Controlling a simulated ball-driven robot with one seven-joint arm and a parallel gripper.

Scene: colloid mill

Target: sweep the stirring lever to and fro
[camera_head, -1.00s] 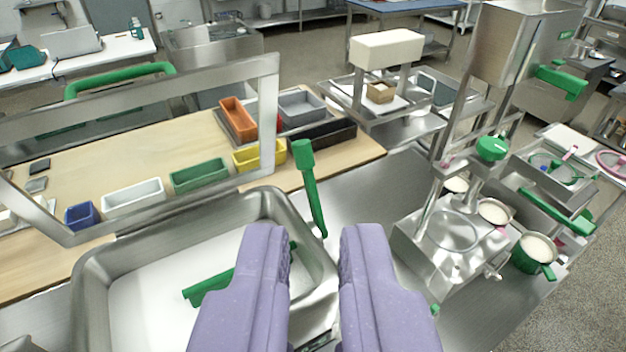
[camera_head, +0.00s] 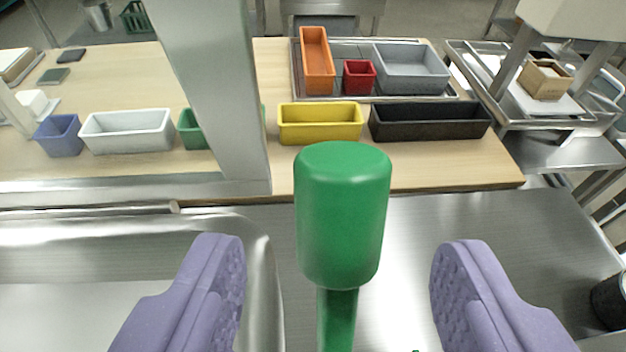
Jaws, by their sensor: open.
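The stirring lever (camera_head: 342,220) is green, with a thick cylindrical grip on top of a thinner shaft. It stands upright in the middle of the view, and its lower end is cut off by the bottom edge. My gripper (camera_head: 340,290) is open, with one purple finger on each side of the lever. There are wide gaps between the lever and both fingers, and neither finger touches it. The grip's top rises above the fingertips in the picture.
A steel basin (camera_head: 240,250) lies at the left, with a grey upright frame post (camera_head: 205,90) behind it. Behind the lever, a wooden table holds small bins, including a yellow bin (camera_head: 320,122) and a black bin (camera_head: 430,120). Bare steel counter (camera_head: 500,225) lies right.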

